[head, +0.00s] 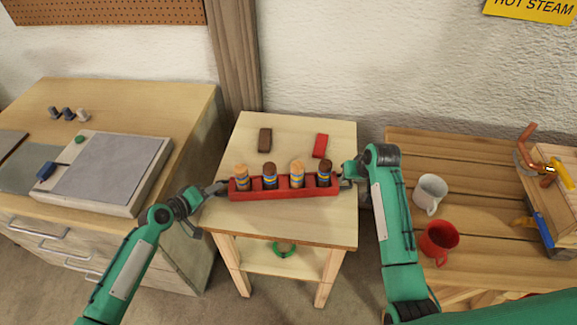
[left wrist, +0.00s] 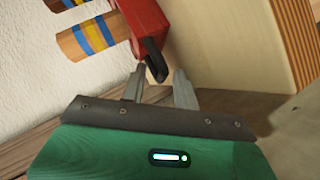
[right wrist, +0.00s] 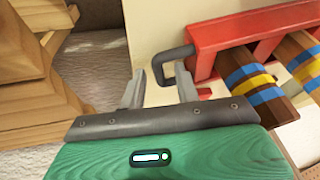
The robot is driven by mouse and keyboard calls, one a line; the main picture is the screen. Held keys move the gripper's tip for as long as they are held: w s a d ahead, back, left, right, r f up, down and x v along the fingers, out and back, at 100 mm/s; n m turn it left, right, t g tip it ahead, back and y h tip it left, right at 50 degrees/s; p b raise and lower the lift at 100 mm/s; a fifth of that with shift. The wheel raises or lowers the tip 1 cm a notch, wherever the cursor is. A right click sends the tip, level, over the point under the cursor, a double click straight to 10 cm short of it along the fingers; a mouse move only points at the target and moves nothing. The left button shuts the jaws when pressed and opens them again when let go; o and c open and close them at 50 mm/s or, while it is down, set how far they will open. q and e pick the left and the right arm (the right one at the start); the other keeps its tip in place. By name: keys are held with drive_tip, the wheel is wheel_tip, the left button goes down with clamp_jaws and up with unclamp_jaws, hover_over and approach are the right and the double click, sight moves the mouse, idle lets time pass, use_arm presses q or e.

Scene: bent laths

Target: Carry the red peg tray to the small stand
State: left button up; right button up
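The red peg tray (head: 285,193) sits on the small wooden stand (head: 240,226), holding several upright brown pegs with blue and yellow bands. My left gripper (head: 222,187) is at the tray's left end. In the left wrist view its fingers (left wrist: 158,72) are apart, with the tray's dark end handle (left wrist: 155,62) at the gap between their tips. My right gripper (head: 346,180) is at the right end. In the right wrist view its fingers (right wrist: 160,72) are apart, and the other dark handle (right wrist: 168,62) shows at their tips. Neither gripper is closed on a handle.
A dark brown block (head: 265,139) and a red block (head: 320,146) lie behind the tray on the stand. A drawer cabinet (head: 190,110) stands left. A slatted bench (head: 415,150) at right holds a white mug (head: 430,192) and a red mug (head: 438,240).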

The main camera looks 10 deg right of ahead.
drive_tip(key=shift+r, duration=0.1)
use_arm(q)
drive_tip(key=v, duration=0.7)
drive_tip(key=shift+s+a+r, duration=0.15)
drive_tip(key=shift+s, duration=0.1)
use_arm(e)
drive_tip(key=v, duration=1.2)
drive_tip(key=shift+s, duration=0.1)
